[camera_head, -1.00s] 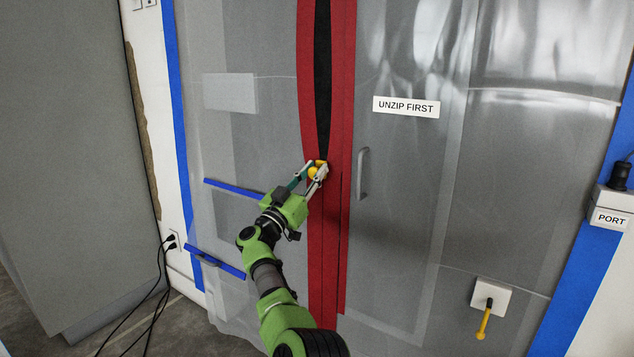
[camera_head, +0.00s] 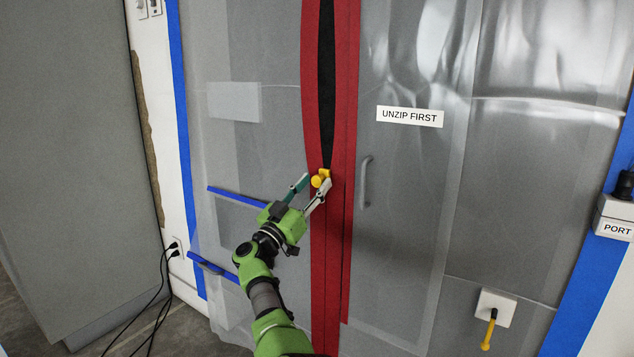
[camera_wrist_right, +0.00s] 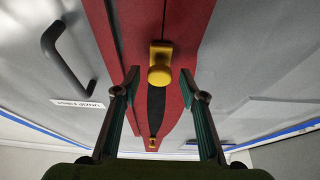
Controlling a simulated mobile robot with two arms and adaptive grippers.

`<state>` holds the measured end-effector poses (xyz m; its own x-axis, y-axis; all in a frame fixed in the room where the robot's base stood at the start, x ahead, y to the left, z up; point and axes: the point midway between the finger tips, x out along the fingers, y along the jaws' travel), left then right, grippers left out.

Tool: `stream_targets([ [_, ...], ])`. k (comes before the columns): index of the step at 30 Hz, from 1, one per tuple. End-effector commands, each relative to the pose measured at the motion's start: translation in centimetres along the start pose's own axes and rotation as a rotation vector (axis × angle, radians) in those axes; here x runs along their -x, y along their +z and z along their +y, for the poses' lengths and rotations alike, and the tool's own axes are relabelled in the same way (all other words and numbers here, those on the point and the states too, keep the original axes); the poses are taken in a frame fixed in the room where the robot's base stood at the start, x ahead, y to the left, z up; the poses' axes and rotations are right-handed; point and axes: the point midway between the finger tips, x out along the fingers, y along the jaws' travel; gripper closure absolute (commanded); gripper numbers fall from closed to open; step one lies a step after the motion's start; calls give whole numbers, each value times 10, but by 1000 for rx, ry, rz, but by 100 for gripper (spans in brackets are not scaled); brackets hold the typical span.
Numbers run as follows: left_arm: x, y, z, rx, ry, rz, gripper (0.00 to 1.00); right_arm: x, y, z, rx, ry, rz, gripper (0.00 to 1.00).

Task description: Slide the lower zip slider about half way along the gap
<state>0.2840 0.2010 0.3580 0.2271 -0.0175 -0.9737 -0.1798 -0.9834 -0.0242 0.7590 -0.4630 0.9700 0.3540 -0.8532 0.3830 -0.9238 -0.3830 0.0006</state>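The yellow lower zip slider (camera_head: 321,178) sits at the bottom end of the black lens-shaped gap (camera_head: 325,90) in the red zip strip (camera_head: 342,240). The zip is closed below it. My right gripper (camera_head: 314,186) is open at the slider, with its fingertips spread to either side and apart from it. In the right wrist view the slider's round knob (camera_wrist_right: 160,74) is between the two open fingers, clear of both. A second, smaller yellow slider (camera_wrist_right: 153,143) shows at the far end of the gap in that view. My left gripper is not in view.
A grey handle (camera_head: 366,182) is on the plastic sheet right of the zip, below an "UNZIP FIRST" label (camera_head: 410,117). Blue tape (camera_head: 237,196) lies left of the zip. A yellow lever (camera_head: 488,330) and a "PORT" box (camera_head: 614,220) are at the right.

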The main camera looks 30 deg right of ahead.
Motion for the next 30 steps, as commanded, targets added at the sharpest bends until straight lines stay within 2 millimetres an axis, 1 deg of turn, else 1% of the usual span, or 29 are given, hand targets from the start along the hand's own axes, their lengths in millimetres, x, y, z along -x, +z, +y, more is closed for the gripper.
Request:
stream_targets([
  [1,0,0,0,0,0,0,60,12,1,0,-1,-2,-3,61],
  [6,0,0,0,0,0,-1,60,50,1,0,-1,-2,-3,61],
  [9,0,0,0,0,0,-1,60,69,1,0,0,-2,-2,61],
  [13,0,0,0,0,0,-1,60,87,0,0,-1,-1,-2,61],
  [18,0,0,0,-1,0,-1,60,98,0,0,0,0,0,61],
  [30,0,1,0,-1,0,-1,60,98,0,0,0,0,0,61],
])
